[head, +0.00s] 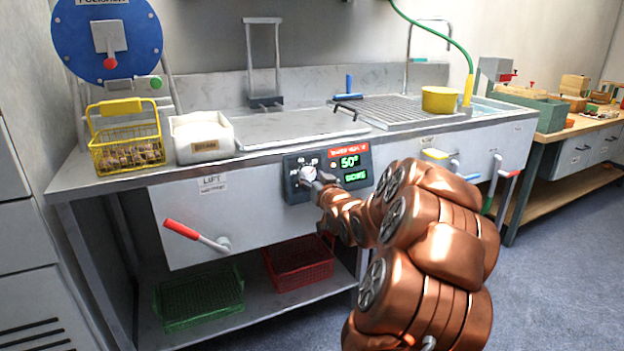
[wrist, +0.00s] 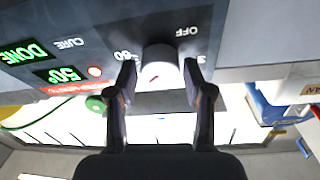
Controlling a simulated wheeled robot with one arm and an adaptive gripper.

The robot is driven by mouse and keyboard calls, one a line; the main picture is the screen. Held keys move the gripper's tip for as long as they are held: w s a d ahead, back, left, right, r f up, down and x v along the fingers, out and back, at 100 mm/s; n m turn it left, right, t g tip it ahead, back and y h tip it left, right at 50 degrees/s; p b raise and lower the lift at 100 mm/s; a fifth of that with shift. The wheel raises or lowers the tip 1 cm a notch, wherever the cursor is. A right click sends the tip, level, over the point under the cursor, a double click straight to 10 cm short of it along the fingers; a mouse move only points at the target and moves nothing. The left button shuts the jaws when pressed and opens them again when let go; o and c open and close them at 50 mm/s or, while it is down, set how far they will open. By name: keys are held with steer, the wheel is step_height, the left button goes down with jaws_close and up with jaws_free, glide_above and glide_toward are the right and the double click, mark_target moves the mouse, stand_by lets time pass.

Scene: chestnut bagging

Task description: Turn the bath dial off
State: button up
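The bath dial (wrist: 160,66) is a pale round knob on a dark control panel (head: 292,190) at the front of the steel bench. It also shows in the head view (head: 307,175). The wrist view is upside down; there an OFF label sits above right of the dial and a 60 label at its left. A small red mark on the dial points down in that view, away from OFF. My gripper (wrist: 160,75) faces the panel, one fingertip on each side of the dial. Narrow gaps seem to show between fingertips and dial. The panel display (head: 350,161) reads 50° in green.
A red-handled lever (head: 182,230) sticks out left of the panel. More levers (head: 495,170) are at the right. A yellow wire basket (head: 127,150) and a white bin (head: 202,139) stand on the bench. Green (head: 200,298) and red (head: 298,263) crates sit on the shelf below.

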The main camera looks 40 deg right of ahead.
steer(key=c, duration=0.7)
steer(key=shift+c, duration=0.2)
